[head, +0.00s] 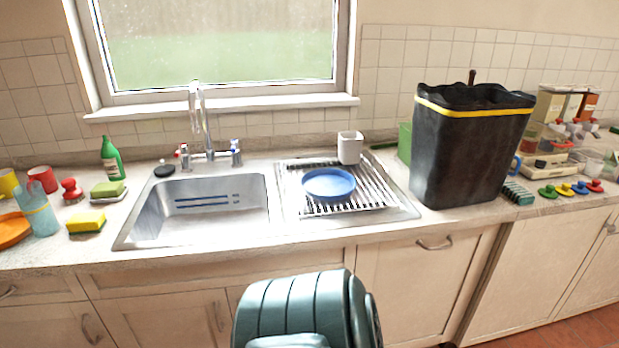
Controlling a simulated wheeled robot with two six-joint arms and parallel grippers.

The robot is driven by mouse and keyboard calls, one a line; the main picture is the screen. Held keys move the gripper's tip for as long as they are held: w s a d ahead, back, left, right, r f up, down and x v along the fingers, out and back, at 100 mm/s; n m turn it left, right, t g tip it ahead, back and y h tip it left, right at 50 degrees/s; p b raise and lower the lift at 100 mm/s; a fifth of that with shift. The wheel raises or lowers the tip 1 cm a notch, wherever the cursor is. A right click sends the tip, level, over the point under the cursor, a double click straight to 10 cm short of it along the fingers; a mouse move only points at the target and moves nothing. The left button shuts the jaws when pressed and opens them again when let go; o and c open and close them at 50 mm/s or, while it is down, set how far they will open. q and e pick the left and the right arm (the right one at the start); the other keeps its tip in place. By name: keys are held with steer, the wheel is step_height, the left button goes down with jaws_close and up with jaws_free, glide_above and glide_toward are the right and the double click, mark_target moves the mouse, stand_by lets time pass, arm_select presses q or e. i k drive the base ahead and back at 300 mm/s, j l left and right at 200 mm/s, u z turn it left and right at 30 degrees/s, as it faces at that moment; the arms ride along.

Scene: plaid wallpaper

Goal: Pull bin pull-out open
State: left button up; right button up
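A cream cabinet front (420,290) below the counter, right of the sink, has a horizontal metal handle (435,244) near its top edge. It looks like the bin pull-out and sits flush with its neighbours, shut. No inside of it shows. Neither of my grippers shows in the head view. A teal rounded segment, seemingly part of my own arm or body, is at the bottom middle. It stands in front of the cabinets and hides part of them left of the handled front.
A tall black bin (465,150) with a yellow band stands on the counter above the handled front. The sink (150,228) and a drainer with a blue plate (328,184) are to its left. Cabinets adjoin both sides; reddish floor (590,330) shows at lower right.

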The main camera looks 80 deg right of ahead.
mark_target(423, 288)
steer(key=z, duration=3.55)
